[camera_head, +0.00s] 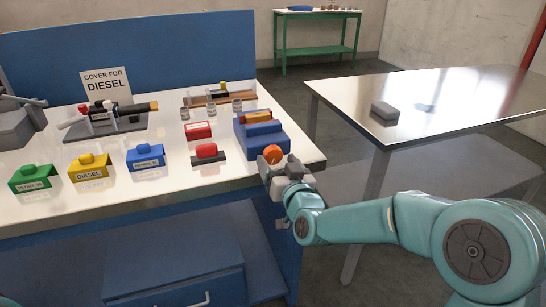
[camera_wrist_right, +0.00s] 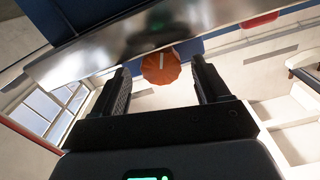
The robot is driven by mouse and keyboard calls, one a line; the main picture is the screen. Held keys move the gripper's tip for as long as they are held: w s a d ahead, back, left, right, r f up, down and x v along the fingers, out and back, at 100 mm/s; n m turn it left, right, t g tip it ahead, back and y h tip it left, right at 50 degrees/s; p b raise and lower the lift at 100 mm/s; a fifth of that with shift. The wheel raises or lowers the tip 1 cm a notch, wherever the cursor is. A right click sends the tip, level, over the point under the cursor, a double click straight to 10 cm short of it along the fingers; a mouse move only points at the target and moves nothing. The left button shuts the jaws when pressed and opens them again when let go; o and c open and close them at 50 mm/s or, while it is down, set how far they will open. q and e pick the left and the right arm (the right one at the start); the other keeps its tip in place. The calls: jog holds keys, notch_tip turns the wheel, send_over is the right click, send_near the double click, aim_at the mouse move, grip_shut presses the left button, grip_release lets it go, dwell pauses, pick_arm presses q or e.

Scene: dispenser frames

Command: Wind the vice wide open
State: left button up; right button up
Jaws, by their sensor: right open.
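The blue block that I take for the vice (camera_head: 262,138) sits at the right end of the white workbench, with a brown and yellow piece lying in its top. An orange round knob (camera_head: 272,153) is on its near end; a pale line marks its face in the wrist view (camera_wrist_right: 161,68). My right gripper (camera_head: 277,163) is at this knob, just off the bench edge. In the wrist view its two fingers (camera_wrist_right: 163,90) are apart, with the knob between and beyond their tips. I cannot tell whether they touch it. My left gripper is not in view.
Green, yellow and blue labelled covers (camera_head: 90,166) line the bench front. A grey device (camera_head: 18,125) stands far left. A metal table (camera_head: 440,90) is at right.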

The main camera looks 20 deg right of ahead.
aim_at(274, 158)
jog(key=shift+w, duration=1.5)
jog(key=shift+a, duration=0.1)
jog(key=c, duration=1)
jog(key=shift+f+n+b, duration=0.2)
jog(key=shift+n+b, duration=0.5)
jog(key=shift+b, duration=0.2)
jog(key=shift+r+n+b, duration=0.15)
jog(key=shift+n+b, duration=0.2)
jog(key=shift+n, duration=0.65)
jog(key=o, duration=1)
